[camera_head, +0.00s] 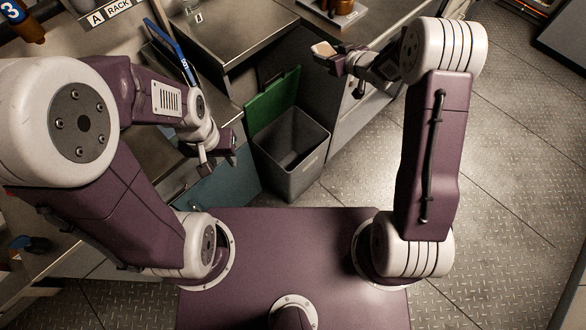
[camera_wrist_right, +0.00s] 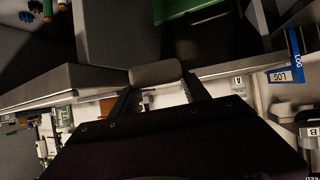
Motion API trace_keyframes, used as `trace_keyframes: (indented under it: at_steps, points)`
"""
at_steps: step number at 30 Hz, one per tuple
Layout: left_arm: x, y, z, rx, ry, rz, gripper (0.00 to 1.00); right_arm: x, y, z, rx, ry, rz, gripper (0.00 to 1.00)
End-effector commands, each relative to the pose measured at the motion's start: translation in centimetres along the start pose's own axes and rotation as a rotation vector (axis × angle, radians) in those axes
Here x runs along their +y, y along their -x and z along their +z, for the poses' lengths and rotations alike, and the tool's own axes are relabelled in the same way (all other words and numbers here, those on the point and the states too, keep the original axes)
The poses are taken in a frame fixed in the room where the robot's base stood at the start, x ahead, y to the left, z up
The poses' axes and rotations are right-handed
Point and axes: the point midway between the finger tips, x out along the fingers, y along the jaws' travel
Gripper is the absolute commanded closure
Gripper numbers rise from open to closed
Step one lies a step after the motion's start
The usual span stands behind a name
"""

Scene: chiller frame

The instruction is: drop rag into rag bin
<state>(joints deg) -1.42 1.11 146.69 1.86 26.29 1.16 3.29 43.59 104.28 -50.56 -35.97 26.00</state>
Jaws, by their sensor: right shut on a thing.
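The rag bin (camera_head: 299,182) is a grey open-topped bin on the floor, with its green lid (camera_head: 272,103) swung up at the back. The part of its inside that shows looks empty. My right gripper (camera_head: 331,57) is shut on a small pale rag (camera_head: 322,48), up and to the right of the bin. In the right wrist view the rag (camera_wrist_right: 156,73) sits between the fingertips, and part of the green lid (camera_wrist_right: 190,10) shows at the top. My left gripper (camera_head: 218,158) is open and empty, left of the bin.
A steel counter (camera_head: 222,37) stands behind the bin, and a cabinet is at its right. A blue log board (camera_head: 172,50) stands at the left counter. A tray with brown items (camera_head: 340,8) is at the back. The floor to the right is clear.

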Motion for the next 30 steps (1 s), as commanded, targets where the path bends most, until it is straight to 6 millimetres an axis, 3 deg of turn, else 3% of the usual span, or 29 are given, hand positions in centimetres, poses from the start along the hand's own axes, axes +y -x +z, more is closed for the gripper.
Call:
trace_keyframes:
  at_steps: [1, 18, 24, 30]
  points:
    - [-0.1, -4.6, 0.5, 0.0, 0.0, 0.0, 0.64, -0.6, -2.3, 3.9, 0.0, -0.001, -0.002, 0.94]
    - [-0.6, -28.8, 3.0, 0.0, 0.0, 0.0, 0.64, -6.9, -14.9, 23.9, 0.0, -0.016, -0.04, 0.94]
    - [-0.7, -35.4, 3.6, 0.0, 0.0, 0.0, 0.64, -9.1, -18.3, 29.0, 0.006, 0.002, -0.07, 0.94]
    - [-0.7, -37.9, 3.9, 0.001, 0.0, 0.0, 0.64, -10.2, -19.7, 30.9, 0.01, 0.012, -0.086, 0.94]
